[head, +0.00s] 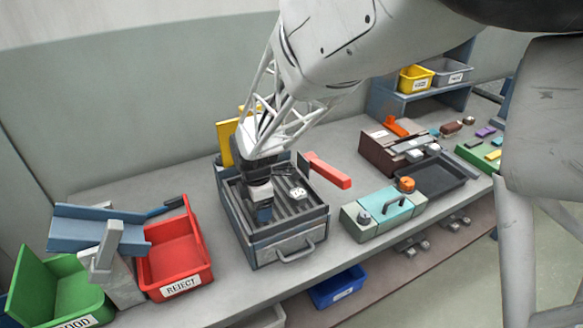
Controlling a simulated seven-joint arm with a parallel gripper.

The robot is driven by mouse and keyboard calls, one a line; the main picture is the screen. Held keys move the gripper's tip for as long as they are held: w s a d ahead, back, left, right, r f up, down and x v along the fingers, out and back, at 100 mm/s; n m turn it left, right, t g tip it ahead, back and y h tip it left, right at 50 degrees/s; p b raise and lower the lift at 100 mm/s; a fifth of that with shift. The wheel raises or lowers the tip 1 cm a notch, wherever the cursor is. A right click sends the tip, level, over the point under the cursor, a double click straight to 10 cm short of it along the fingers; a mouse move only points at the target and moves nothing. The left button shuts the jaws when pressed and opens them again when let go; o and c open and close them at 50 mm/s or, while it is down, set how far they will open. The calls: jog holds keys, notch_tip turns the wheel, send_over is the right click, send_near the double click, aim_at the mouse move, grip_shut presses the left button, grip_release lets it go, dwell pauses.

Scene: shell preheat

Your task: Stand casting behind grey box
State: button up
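A small pale grey casting (297,191) with dark openings shows on the slatted rack of an open-topped grey box (290,251) with a front handle, a preheater by its look. My gripper (263,212) reaches down into this box, left of the casting and apart from it in the picture. The fingertips are small and dark against the slats; whether they are open or shut, or hold anything, I cannot tell. Another grey box, a labelled bin (452,78), stands on the shelf at the back right. The space behind each grey box is largely hidden.
A red REJECT bin (178,268), a green bin (62,290) and a blue chute (95,232) stand left. A red handle (330,172) juts out right of the preheater. A teal-topped unit (385,208) and a dark tray (438,178) are further right.

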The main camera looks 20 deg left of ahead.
dwell(0.4)
jog(key=c, duration=1.1)
jog(key=shift+r, duration=0.1)
jog(key=shift+c, duration=0.2)
jog(key=shift+r, duration=0.8)
notch_tip(320, 180, up, 2)
jog(key=shift+r, duration=0.1)
jog(key=s+d+r, duration=0.1)
jog(key=s+d, duration=0.9)
jog(key=s, duration=0.2)
jog(key=shift+d, duration=0.3)
jog(key=shift+w, duration=0.1)
